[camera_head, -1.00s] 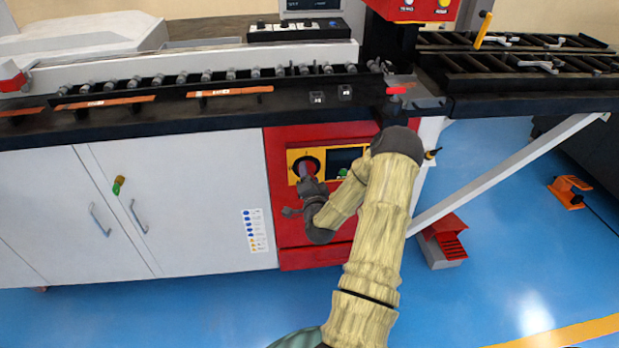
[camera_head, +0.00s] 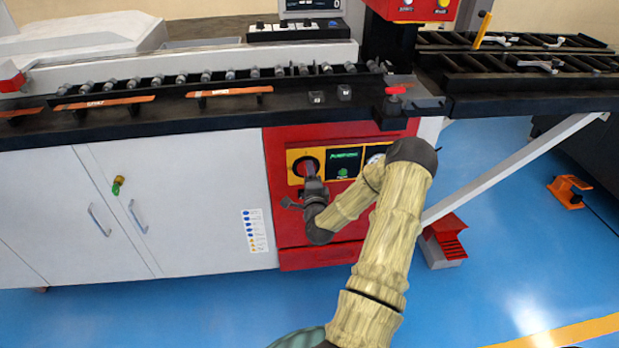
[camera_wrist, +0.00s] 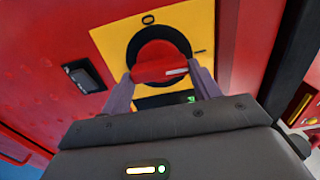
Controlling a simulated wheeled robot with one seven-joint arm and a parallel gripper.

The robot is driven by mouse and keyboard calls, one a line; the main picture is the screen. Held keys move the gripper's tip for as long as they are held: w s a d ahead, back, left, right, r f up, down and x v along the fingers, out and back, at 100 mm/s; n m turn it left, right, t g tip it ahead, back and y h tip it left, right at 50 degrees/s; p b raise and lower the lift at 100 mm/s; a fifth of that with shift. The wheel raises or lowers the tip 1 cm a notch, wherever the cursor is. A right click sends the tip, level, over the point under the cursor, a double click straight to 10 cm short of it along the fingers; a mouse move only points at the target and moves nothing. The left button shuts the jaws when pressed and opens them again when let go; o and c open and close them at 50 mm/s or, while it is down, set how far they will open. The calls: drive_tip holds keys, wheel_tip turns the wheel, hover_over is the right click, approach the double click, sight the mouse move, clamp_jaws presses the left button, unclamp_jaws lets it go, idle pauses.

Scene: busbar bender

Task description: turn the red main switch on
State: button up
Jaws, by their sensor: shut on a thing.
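The red main switch (camera_wrist: 160,62) has a round black surround on a yellow plate (camera_wrist: 108,42) in the wrist view. An "O" is printed above it. The white line on its handle lies roughly sideways, toward the right. My gripper (camera_wrist: 163,78) is shut on the handle, one finger at each side. In the head view, my gripper (camera_head: 310,176) reaches the switch on the machine's red front panel and hides most of the handle. The screen (camera_head: 343,160) beside the switch shows green text and a green mark.
A white cabinet (camera_head: 180,200) with handles stands left of the red panel. A black bench edge (camera_head: 215,116) overhangs the panel. A slanted white strut (camera_head: 510,165) and a red step-like object (camera_head: 446,240) are on the right. The blue floor in front is clear.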

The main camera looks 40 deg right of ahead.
drive_tip(key=o, duration=1)
drive_tip(key=shift+p+v, duration=2.05)
drive_tip(key=shift+v, duration=6.65)
drive_tip(key=shift+d, duration=0.1)
